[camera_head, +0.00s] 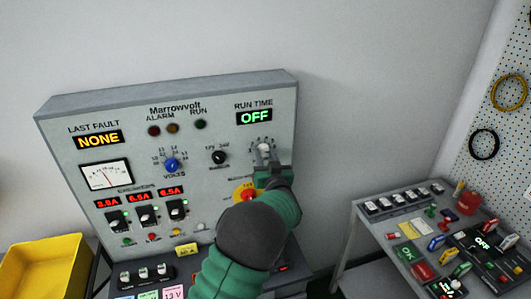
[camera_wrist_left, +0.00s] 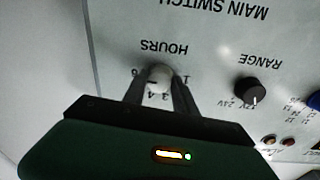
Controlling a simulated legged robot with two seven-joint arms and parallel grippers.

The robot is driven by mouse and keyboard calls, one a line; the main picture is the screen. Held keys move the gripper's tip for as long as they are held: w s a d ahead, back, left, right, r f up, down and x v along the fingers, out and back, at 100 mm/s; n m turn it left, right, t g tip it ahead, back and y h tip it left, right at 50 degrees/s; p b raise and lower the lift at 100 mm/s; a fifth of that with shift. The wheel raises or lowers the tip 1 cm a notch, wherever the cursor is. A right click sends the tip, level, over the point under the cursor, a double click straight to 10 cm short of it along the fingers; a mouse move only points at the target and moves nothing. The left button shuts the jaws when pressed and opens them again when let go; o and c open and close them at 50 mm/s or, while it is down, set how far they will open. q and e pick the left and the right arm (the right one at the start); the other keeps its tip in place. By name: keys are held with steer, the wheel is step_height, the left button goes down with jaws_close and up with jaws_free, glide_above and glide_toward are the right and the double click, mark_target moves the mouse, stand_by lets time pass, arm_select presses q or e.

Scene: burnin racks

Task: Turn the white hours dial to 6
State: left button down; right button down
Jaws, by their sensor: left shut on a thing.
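The white hours dial (camera_head: 264,147) is at the right of the grey Marrowvolt panel (camera_head: 220,110), below the run time display (camera_head: 254,118), which reads OFF in green. In the left wrist view the panel is upside down, and the dial (camera_wrist_left: 159,78) sits under the word HOURS with numbers around it. My left gripper (camera_head: 264,160) is shut on the dial, one finger on each side; its fingers (camera_wrist_left: 158,92) also show in the left wrist view. The dial's exact setting cannot be told. My right gripper is in neither view.
A black range knob (camera_head: 219,157) and blue volts knob (camera_head: 171,164) are left of the dial. A red and yellow main switch (camera_head: 243,193) is just below, partly behind my gripper. A bench with several parts (camera_head: 390,220) stands right; a yellow bin (camera_head: 40,270) is left.

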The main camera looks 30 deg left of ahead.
arm_select(q)
steer(key=shift+m, duration=0.6)
steer(key=c, duration=1.2)
jaws_free()
steer(key=shift+o, duration=1)
steer(key=shift+w+f, duration=0.1)
steer(key=shift+w, duration=0.05)
steer(key=r+b+v, duration=0.1)
steer(key=b+v, duration=0.2)
steer(key=v, duration=1.4)
steer(key=shift+f+b, duration=0.35)
steer(key=shift+f, duration=0.1)
steer(key=shift+a, duration=0.1)
